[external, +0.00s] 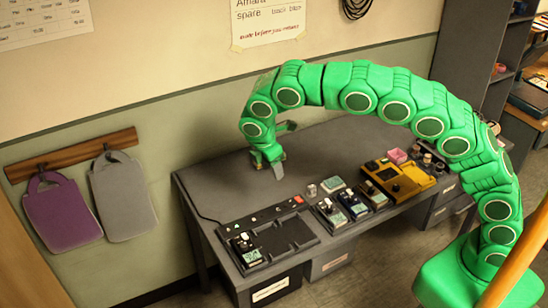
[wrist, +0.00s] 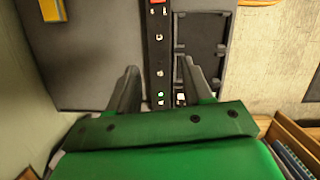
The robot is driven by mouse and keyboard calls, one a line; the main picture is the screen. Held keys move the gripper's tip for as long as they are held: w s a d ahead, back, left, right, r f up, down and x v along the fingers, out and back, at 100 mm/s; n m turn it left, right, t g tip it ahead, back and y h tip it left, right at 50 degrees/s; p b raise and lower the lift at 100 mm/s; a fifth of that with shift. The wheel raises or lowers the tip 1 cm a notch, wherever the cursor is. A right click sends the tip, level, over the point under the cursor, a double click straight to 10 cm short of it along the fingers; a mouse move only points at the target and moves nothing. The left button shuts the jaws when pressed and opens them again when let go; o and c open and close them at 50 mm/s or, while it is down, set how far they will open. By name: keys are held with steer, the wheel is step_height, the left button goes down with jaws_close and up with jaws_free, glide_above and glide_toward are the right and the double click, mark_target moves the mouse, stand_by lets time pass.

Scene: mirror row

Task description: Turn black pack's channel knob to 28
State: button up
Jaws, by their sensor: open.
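Several small packs with knobs and pale label faces are on the desk in the external view. One dark pack (external: 328,212) stands right of the dock, and another dark pack (external: 245,247) sits in the dock's left end. I cannot tell for certain which is the black pack, and the knob numbers are too small to read. My gripper (external: 277,166) is open and empty near the wall side of the desk, apart from the packs. In the wrist view my gripper (wrist: 160,80) has its two fingers spread over a strip with small lights, which passes between them.
The black dock (external: 285,240) has empty slots and a strip with a red part. A yellow device (external: 398,182) and a pink box (external: 396,155) stand further right. The back left of the desk (external: 225,185) is clear. Purple and grey bags hang on the wall.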

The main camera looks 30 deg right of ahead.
mark_target(244, 245)
steer(key=s+a+f+n+y, duration=0.1)
steer(key=s+a+f+n, duration=0.1)
steer(key=a+f+n, duration=0.1)
steer(key=s+a+f+n+y, duration=0.1)
steer(key=s+a+f+n, duration=0.1)
steer(key=a, duration=0.4)
steer(key=s+a+f+n, duration=0.3)
steer(key=s+a+n, duration=0.1)
steer(key=a+n, duration=0.1)
steer(key=shift+f+n+g+y, duration=0.3)
steer(key=shift+n+y, duration=0.1)
steer(key=shift+n, duration=0.1)
steer(key=shift+f, duration=3.95)
jaws_close()
